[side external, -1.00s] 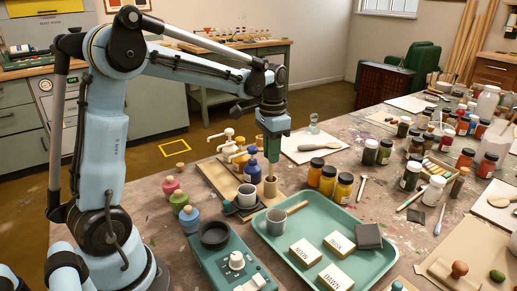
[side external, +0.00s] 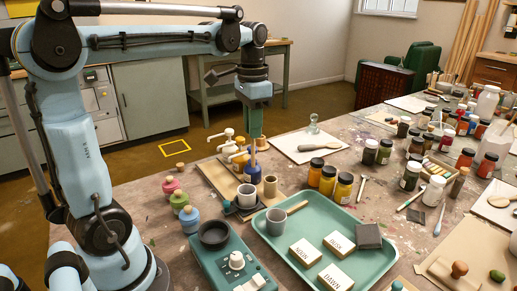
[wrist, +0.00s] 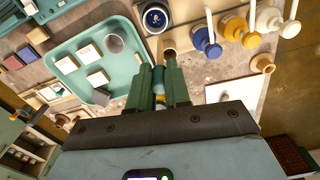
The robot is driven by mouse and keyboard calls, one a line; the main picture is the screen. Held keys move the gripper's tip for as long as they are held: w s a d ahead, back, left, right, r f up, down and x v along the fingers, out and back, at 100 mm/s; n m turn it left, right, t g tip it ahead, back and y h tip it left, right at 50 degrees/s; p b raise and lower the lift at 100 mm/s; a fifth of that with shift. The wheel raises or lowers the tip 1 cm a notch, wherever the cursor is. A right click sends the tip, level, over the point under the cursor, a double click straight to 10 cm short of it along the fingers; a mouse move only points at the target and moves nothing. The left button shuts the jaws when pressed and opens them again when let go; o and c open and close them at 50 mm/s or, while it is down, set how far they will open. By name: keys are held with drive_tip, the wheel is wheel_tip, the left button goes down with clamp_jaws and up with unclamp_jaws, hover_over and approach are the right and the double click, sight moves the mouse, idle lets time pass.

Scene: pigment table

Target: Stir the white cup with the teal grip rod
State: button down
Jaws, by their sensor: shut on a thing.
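My gripper (side external: 253,135) is shut on the teal grip rod (wrist: 158,79), whose teal grip shows between the fingers in the wrist view. It is raised above the pump bottles and the cup area; the rod's lower end is hard to make out. The white cup (side external: 246,196) stands upright on a dark pad, below and slightly left of my gripper in the side view.
A blue pump bottle (side external: 253,170) stands close behind the cup, with yellow and white ones farther back. A teal tray (side external: 343,232) holds a grey cup (side external: 276,222) and labelled blocks. A teal hotplate-like device (side external: 222,262) stands in front. Several jars stand to the right.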

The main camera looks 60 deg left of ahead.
wheel_tip(320, 180, down, 10)
drive_tip(key=s, duration=0.2)
idle(1.3)
drive_tip(key=shift+s+d, duration=0.1)
drive_tip(key=shift+d, duration=0.2)
